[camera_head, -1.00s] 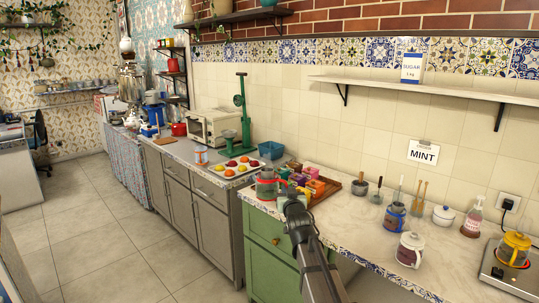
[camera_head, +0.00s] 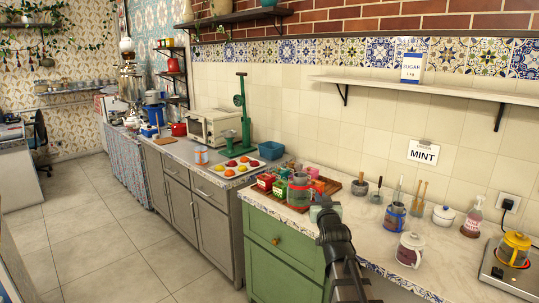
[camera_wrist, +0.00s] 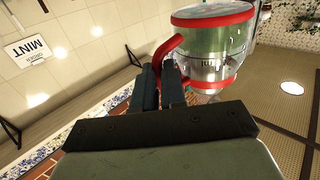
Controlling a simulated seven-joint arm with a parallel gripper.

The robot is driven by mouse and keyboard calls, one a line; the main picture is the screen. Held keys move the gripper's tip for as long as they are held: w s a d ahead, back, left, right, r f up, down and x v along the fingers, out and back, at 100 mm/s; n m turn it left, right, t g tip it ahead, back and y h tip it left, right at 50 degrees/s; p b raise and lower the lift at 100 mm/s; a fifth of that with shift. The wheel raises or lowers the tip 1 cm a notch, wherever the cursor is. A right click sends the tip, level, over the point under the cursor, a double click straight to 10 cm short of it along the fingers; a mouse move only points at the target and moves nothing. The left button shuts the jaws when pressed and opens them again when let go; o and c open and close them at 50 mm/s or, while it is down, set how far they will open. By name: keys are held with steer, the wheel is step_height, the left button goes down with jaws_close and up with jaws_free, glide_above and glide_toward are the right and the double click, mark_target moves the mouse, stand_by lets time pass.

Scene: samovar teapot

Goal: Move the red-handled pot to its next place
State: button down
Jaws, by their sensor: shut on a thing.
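The red-handled pot (camera_head: 300,189) is a see-through vessel with red bands. It is in front of the tray of coloured boxes in the head view; whether it touches the counter is unclear. In the wrist view the pot (camera_wrist: 212,45) shows its red bands, a grey scale-like marking and a red handle (camera_wrist: 167,50). My gripper (camera_wrist: 165,75) is shut on that handle. In the head view my gripper (camera_head: 324,211) is at the pot's lower right, over the counter's front part, its fingers small and partly hidden.
A wooden tray (camera_head: 331,188) holds several coloured boxes behind the pot. A yellow-handled pot (camera_head: 515,248) sits on a hot plate (camera_head: 497,272). Bare counter (camera_head: 360,220) lies between.

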steer(key=shift+w+f+h, duration=0.25)
steer(key=shift+w+f, duration=0.3)
steer(key=shift+f, duration=0.2)
steer(key=shift+w+f+h, duration=0.25)
steer(key=shift+w+f, duration=0.3)
steer(key=shift+f, duration=0.2)
steer(key=w+d+f+m+g+h, duration=0.1)
steer(key=w+f+m+h, duration=0.35)
steer(key=w+f, duration=0.2)
steer(key=w+d+r+m+g+h, duration=0.2)
steer(key=w+d+m+g+h, duration=0.1)
steer(key=m+g+h, duration=0.7)
steer(key=shift+n+g+h, duration=0.3)
steer(key=shift+n+h, duration=0.05)
steer(key=shift+h, duration=0.3)
steer(key=shift+a+f, duration=0.15)
steer(key=shift+f, duration=2.25)
steer(key=shift+a+f, duration=0.1)
steer(key=shift+f, duration=2.25)
steer(key=c, duration=1.2)
jaws_free()
steer(key=shift+f, duration=0.15)
